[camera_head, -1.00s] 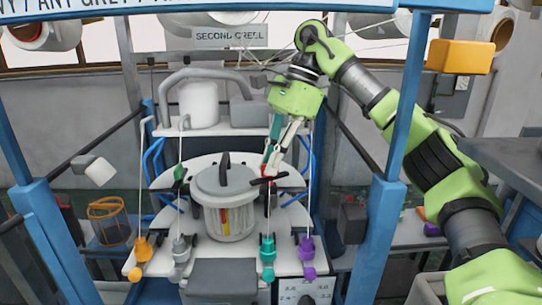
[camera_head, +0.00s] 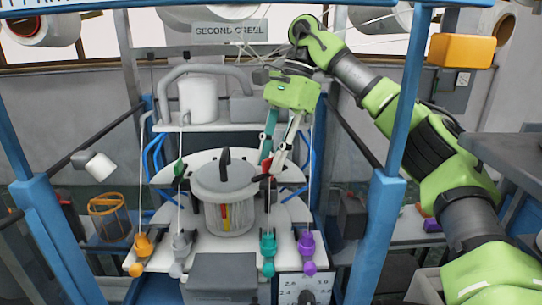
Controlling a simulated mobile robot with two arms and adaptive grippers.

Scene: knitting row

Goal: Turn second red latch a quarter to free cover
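The grey round cover (camera_head: 224,178) with a black upright handle sits on the ribbed cylinder (camera_head: 232,217) in the middle of the machine. A red latch (camera_head: 262,178) is at the cover's right edge, small and partly confused with dark parts beside it. My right gripper (camera_head: 271,166) points down from above, just over the latch. Its teal and white fingers are spread with a gap between them, and nothing is clearly held. Whether a fingertip touches the latch cannot be told. My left gripper is out of view.
Blue posts (camera_head: 387,205) frame the machine on both sides. Thin yarns run down to orange, grey, teal and purple fittings (camera_head: 307,250) along the front. A grey box (camera_head: 222,278) stands at the front.

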